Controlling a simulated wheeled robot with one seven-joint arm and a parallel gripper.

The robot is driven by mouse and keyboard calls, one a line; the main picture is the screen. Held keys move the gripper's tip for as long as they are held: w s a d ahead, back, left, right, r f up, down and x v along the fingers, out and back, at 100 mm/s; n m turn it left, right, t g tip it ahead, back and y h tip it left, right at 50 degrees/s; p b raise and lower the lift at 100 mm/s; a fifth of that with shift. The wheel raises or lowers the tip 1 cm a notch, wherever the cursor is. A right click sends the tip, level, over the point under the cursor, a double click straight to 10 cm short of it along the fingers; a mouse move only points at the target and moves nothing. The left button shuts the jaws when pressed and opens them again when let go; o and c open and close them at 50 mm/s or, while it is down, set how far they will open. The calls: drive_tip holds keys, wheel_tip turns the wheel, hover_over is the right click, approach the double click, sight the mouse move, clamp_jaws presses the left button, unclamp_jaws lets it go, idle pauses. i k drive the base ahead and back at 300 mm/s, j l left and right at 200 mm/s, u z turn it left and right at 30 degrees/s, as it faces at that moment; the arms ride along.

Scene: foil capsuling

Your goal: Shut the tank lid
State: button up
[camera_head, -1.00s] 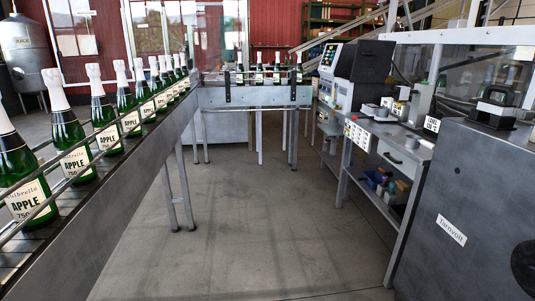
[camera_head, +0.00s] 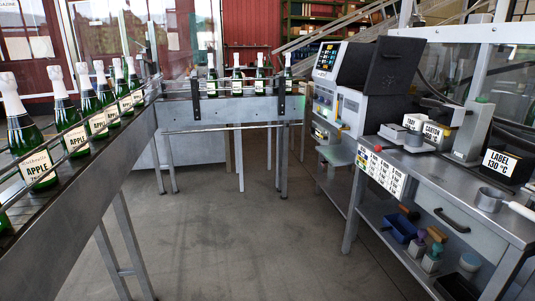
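No part that I can surely name as the tank lid shows. A dark flat panel (camera_head: 392,66) stands raised at the right side of the grey machine (camera_head: 345,72) with a small screen, at the back right. I cannot tell whether it is the tank's lid. My gripper is not in view.
A conveyor (camera_head: 95,190) with green apple bottles (camera_head: 72,128) runs along the left and turns across the back (camera_head: 235,108). A steel workbench (camera_head: 450,200) with weights, label boxes and a lower shelf of tools stands at right. The concrete floor (camera_head: 250,235) between is clear.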

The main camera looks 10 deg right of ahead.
sight(396, 60)
drive_tip(key=i+z, duration=0.25)
drive_tip(key=i, duration=0.3)
drive_tip(key=i+z, duration=0.3)
drive_tip(key=i, duration=0.3)
drive_tip(key=i+j+z, duration=0.25)
drive_tip(key=i, duration=0.25)
